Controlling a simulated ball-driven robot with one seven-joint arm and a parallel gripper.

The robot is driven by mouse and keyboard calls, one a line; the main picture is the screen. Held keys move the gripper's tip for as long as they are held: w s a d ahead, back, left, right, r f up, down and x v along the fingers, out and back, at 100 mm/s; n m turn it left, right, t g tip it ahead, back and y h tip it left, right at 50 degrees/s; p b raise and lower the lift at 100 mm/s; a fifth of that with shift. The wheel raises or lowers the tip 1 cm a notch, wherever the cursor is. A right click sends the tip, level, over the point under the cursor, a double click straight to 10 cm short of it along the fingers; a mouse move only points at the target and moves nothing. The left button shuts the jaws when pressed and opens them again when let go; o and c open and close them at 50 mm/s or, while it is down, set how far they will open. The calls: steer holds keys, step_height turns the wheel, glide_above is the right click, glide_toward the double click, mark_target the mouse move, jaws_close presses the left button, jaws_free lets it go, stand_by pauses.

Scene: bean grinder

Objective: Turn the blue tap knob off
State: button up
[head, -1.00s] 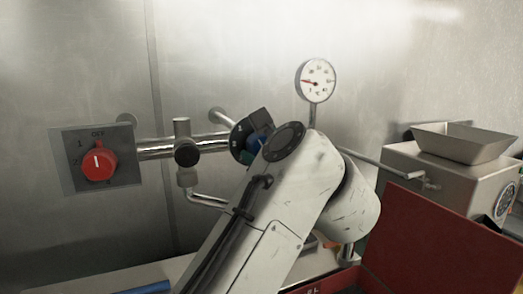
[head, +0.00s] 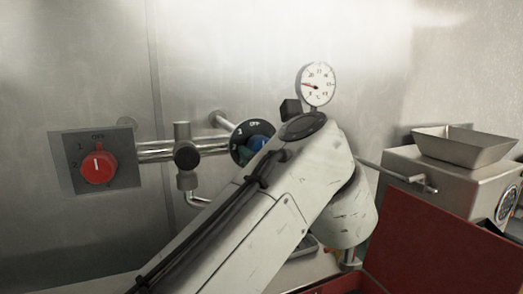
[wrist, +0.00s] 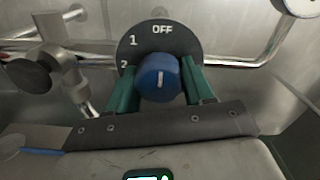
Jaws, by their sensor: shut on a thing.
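The blue tap knob (wrist: 157,78) sits on a round black dial (wrist: 133,50) marked OFF, 1 and 2. Its white line stands nearly upright in the wrist view, roughly in line with the OFF label. My gripper (wrist: 160,88) has its green fingers on either side of the knob and is shut on it. In the head view the dial (head: 240,134) and part of the blue knob (head: 258,143) show beside my wrist. My arm hides the rest of the knob and most of the fingers.
A red knob (head: 98,167) on a grey plate (head: 65,160) is at the left. A metal pipe (head: 152,149) with a black round handle (head: 187,155) runs to the dial. A gauge (head: 317,84) stands above my wrist. A grinder (head: 450,180) and red panel (head: 435,235) are at right.

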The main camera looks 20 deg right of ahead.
steer(key=shift+d+f, duration=0.15)
steer(key=shift+f, duration=0.25)
steer(key=o, duration=1)
steer(key=shift+r, duration=0.2)
steer(key=s+b, duration=0.1)
steer(key=s, duration=1)
steer(key=shift+b, duration=0.3)
